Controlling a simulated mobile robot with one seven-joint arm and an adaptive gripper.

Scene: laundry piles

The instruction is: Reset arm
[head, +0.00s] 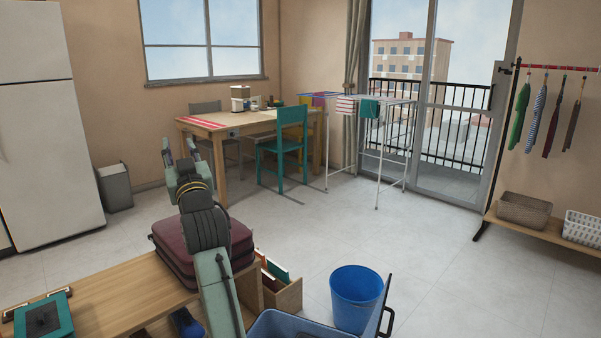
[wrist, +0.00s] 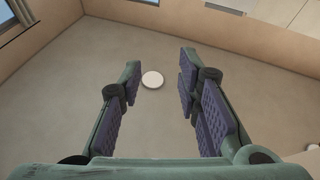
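My arm rises from the bottom of the head view, and my gripper (head: 180,147) points upward above the dark red suitcase. In the wrist view my gripper (wrist: 158,75) is open, with its two padded fingers wide apart and nothing between them. Behind the fingers is only the ceiling, with a round white fixture (wrist: 152,79).
A dark red suitcase (head: 172,250) lies on the wooden bench (head: 105,300) behind my arm. A blue bucket (head: 356,298) and a blue basket (head: 285,326) stand to the right. A table (head: 212,127), teal chair (head: 290,145) and drying rack (head: 381,150) are farther back. The middle floor is clear.

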